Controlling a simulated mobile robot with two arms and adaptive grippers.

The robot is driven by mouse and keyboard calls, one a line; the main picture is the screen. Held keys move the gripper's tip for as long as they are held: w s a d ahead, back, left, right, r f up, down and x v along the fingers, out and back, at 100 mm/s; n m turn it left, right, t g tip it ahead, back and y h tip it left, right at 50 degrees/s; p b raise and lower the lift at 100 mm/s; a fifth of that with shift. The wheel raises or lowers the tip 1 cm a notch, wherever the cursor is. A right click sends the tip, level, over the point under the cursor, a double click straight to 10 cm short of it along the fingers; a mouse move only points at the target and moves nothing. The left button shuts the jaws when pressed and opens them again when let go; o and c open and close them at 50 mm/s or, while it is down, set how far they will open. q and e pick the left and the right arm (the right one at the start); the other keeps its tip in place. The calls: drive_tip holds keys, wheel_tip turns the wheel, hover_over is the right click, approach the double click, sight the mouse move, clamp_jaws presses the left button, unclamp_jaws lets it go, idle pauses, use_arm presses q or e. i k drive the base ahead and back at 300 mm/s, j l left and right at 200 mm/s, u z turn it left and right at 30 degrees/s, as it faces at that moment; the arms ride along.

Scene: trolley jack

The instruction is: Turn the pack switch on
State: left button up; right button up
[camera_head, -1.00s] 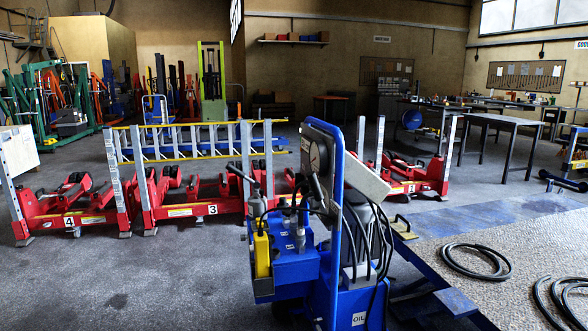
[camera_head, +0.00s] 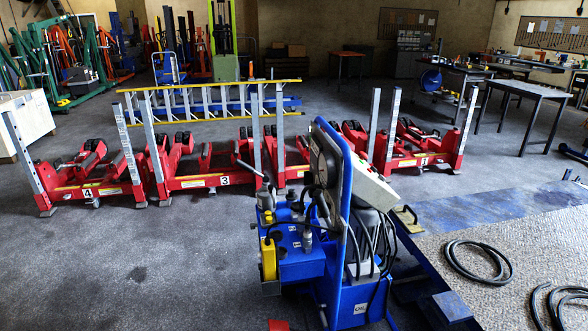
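The blue hydraulic power pack (camera_head: 300,265) stands upright on the floor just right of centre. It has a tall blue panel (camera_head: 344,215) with round dials (camera_head: 326,168), a pale box (camera_head: 374,187) on the panel's right side, a yellow part (camera_head: 268,258) at its left, and black hoses (camera_head: 376,240). I cannot make out the pack's switch or its position. Neither of my grippers shows in this view.
Red trolley jacks (camera_head: 188,182) with grey uprights stand in a row behind the pack. A yellow-edged ladder (camera_head: 205,103) lies behind them. A textured platform (camera_head: 510,255) with coiled black hoses (camera_head: 478,262) is at the right. The grey floor (camera_head: 130,275) at front left is clear.

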sight(307, 176)
drive_tip(key=i+j+u, duration=0.1)
drive_tip(key=i+u, duration=0.65)
drive_tip(key=u, duration=0.15)
drive_tip(key=i+l+u, duration=0.2)
drive_tip(key=i+u, duration=0.25)
drive_tip(key=i+j, duration=0.1)
drive_tip(key=i, duration=0.5)
drive_tip(key=i+j+z, duration=0.1)
drive_tip(key=i, duration=0.5)
drive_tip(key=i+j, duration=0.2)
drive_tip(key=i, duration=0.4)
drive_tip(key=i+l+z, duration=0.1)
drive_tip(key=i+z, duration=0.2)
drive_tip(key=z, duration=0.15)
drive_tip(key=i+z, duration=0.3)
drive_tip(key=z, duration=0.15)
drive_tip(key=i+j+z, duration=0.1)
drive_tip(key=i+z, duration=0.2)
drive_tip(key=z, duration=0.15)
drive_tip(key=i+j+z, duration=0.2)
drive_tip(key=z, duration=0.3)
drive_tip(key=i+j+z, duration=0.3)
drive_tip(key=z, duration=0.15)
